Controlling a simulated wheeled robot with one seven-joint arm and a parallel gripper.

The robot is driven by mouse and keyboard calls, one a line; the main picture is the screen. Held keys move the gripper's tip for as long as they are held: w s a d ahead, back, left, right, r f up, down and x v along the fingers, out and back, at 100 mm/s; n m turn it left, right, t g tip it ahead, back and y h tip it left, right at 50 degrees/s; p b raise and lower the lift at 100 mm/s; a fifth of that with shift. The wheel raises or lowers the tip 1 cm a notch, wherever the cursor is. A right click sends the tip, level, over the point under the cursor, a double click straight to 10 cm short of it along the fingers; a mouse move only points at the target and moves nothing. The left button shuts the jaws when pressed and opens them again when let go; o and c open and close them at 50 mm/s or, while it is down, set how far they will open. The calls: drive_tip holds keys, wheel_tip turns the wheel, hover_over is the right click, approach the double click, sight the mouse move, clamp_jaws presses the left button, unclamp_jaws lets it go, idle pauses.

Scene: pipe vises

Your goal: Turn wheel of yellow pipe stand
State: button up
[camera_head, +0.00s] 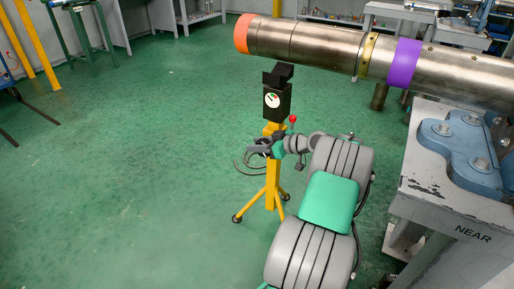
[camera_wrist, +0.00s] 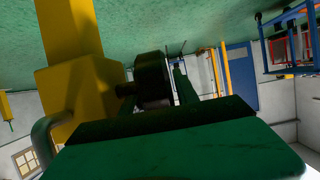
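The yellow pipe stand (camera_head: 272,188) stands on the floor, with a black head and a round gauge (camera_head: 272,100) below the pipe's left end. Its yellow post (camera_wrist: 72,30) fills the left of the wrist view. A dark round part (camera_wrist: 152,78), seemingly the wheel, sits right of the post in the wrist view. In the head view the wheel is hard to tell from my gripper (camera_head: 264,150), which is at the upper post. Contact is not clear.
A steel pipe (camera_head: 310,45) with orange, brass and purple bands passes above the stand. A grey bench (camera_head: 440,200) marked NEAR with a blue vise base (camera_head: 465,150) is at the right. The green floor at the left is clear. Tables line the back.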

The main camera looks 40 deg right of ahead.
clamp_jaws()
idle(0.3)
drive_tip(key=shift+f+t+b, duration=0.25)
drive_tip(key=shift+t+b, duration=0.05)
drive_tip(key=shift+b, duration=0.2)
drive_tip(key=shift+s+r+t+b, duration=0.15)
drive_tip(key=shift+t+b, duration=0.2)
drive_tip(key=shift+t, duration=0.25)
drive_tip(key=shift+r+t+y, duration=0.5)
drive_tip(key=shift+t+y, duration=0.1)
unclamp_jaws()
